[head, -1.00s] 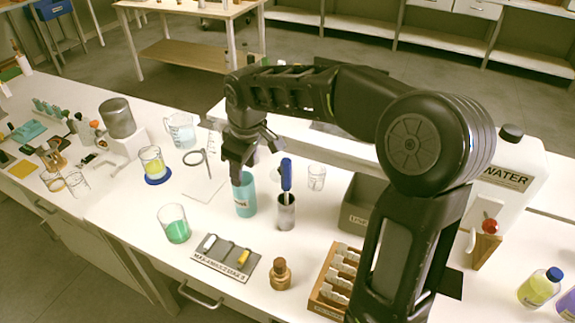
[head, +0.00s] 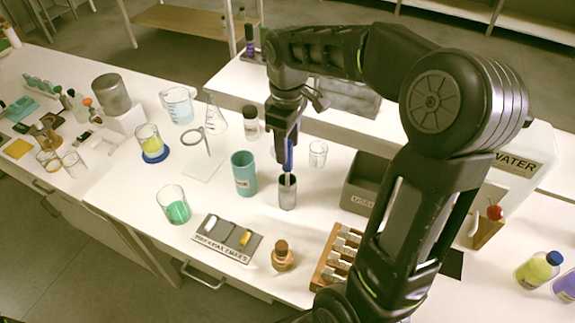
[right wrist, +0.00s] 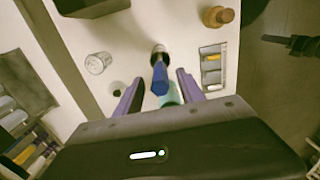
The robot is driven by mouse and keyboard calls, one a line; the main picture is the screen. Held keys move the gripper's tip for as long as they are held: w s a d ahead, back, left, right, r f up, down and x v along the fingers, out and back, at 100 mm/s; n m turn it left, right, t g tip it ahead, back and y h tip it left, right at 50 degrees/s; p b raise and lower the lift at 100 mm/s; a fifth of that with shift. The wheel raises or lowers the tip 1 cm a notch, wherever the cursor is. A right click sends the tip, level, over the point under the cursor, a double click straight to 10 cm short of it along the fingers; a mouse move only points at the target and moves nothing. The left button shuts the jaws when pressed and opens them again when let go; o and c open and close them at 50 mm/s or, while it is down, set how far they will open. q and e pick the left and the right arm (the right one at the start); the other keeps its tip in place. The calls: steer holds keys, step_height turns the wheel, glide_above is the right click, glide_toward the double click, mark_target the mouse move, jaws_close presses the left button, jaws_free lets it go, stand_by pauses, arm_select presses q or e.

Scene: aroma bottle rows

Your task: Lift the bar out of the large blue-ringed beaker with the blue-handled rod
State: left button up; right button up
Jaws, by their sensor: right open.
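The blue-handled rod (head: 288,158) stands upright in a grey metal cup (head: 287,194). My right gripper (head: 285,138) is open, pointing down at the handle. In the right wrist view, the blue handle (right wrist: 160,78) lies between the two spread purple-grey fingers (right wrist: 158,92), with gaps on both sides. The blue-ringed beaker (head: 149,138) holds yellow liquid and has a blue ring (head: 155,157) around its foot. It stands left of the gripper. I cannot make out the bar inside it. My left gripper is not visible.
A teal cup (head: 243,173) stands just left of the metal cup. A small clear beaker (head: 318,153) is to its right. A grey tray (head: 212,242), a brown bottle (head: 282,257) and a green-liquid beaker (head: 173,203) stand nearer the front. A grey bin (head: 358,196) is at right.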

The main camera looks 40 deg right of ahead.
steer(key=p, duration=0.2)
glide_above(287, 177)
steer(key=shift+w+d+f, duration=0.1)
steer(key=shift+f, duration=1.2)
steer(key=shift+w+d+f, duration=0.1)
steer(key=shift+f, duration=1.2)
jaws_close()
